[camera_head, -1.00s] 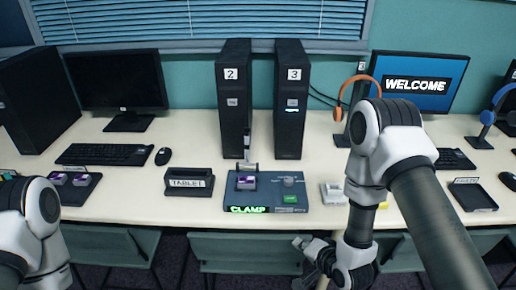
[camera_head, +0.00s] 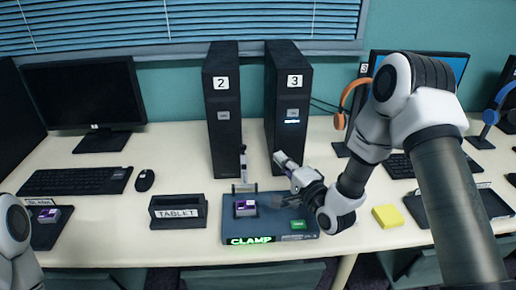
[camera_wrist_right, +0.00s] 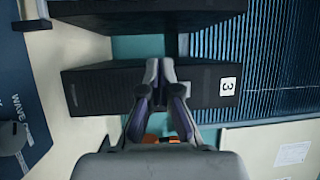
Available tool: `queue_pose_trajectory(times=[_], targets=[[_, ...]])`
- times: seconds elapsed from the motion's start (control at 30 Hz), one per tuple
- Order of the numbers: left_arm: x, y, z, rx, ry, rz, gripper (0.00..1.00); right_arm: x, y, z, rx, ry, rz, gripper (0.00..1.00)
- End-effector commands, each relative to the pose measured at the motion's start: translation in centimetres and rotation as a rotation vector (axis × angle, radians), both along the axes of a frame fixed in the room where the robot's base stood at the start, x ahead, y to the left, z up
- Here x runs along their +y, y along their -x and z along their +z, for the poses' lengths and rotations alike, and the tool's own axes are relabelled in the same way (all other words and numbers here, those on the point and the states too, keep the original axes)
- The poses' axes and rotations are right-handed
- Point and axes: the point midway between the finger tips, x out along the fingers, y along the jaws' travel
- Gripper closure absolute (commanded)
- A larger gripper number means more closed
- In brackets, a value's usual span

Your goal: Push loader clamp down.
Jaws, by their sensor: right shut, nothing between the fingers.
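The blue-grey loader (camera_head: 270,236) sits on the table's front part, with a green lit CLAMP sign on its front. Its clamp (camera_head: 243,166) stands raised at the back left, behind a purple chip (camera_head: 245,207) seated on the loader. My left gripper is out of view.
Black towers 2 (camera_head: 222,115) and 3 (camera_head: 287,110) stand close behind the loader. A TABLET holder (camera_head: 178,212) stands to its left, and a yellow block (camera_head: 387,216) lies to its right. Bare table separates the loader from the holder.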

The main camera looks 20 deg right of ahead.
Motion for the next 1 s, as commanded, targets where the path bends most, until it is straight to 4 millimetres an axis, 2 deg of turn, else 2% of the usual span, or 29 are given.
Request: queue_pose_trajectory(times=[0.17, 0.53, 0.6, 0.73, 1.0], targets=[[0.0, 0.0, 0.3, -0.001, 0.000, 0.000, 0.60, 0.5, -2.1, 0.3, -0.002, 0.004, 0.003, 1.00], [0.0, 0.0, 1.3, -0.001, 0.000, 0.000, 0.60, 2.0, -10.0, 0.9, -0.001, 0.002, 0.003, 1.00], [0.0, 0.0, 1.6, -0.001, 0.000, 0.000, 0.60, 3.4, -8.8, 0.7, 0.005, 0.001, 0.006, 1.00], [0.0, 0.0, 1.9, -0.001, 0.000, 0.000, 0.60, 4.8, -8.0, 0.6, 0.002, 0.001, 0.003, 1.00], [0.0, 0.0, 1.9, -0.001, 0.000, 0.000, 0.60, 5.3, -7.6, 0.5, 0.001, 0.000, 0.000, 1.00]])
